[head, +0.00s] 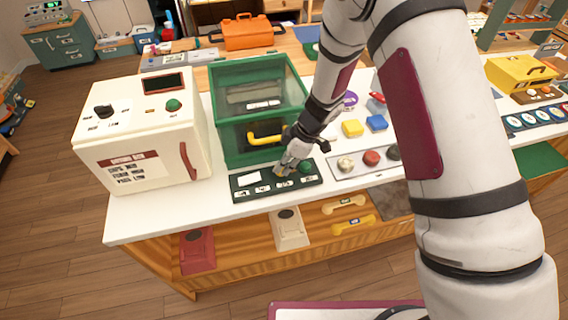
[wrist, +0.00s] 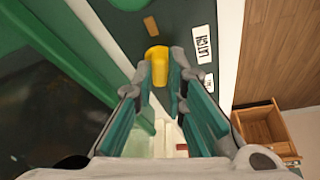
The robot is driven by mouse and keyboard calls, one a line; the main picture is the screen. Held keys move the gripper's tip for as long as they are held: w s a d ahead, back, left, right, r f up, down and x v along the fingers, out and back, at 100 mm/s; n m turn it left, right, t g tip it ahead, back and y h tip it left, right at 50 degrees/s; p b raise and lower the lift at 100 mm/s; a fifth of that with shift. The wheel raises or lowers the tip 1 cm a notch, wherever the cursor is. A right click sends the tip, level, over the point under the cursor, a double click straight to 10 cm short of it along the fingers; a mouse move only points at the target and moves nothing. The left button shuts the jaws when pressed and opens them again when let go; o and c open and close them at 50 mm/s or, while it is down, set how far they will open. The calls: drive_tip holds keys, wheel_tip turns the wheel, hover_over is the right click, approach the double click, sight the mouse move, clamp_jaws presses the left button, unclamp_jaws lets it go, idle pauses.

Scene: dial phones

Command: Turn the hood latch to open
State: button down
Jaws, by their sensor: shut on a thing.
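The green hood (head: 258,105) with clear panes and a yellow handle (head: 266,139) stands on the white counter, its lid down. A dark green control panel (head: 250,181) with small labels lies in front of it. My gripper (head: 285,167) is low over this panel. In the wrist view my gripper (wrist: 160,72) is shut on a yellow latch knob (wrist: 157,52), one fingertip on each side. A white label reading LATCH (wrist: 202,44) is beside the knob. In the head view the gripper hides the knob.
A cream machine (head: 140,130) with a red handle stands left of the hood. A grey panel with coloured knobs (head: 371,158) lies to the right, with a yellow block (head: 352,128) and a blue block (head: 377,123) behind it. The counter's front edge is close.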

drive_tip(key=c, duration=1.6)
unclamp_jaws()
drive_tip(key=v, duration=1.2)
drive_tip(key=shift+o, duration=0.2)
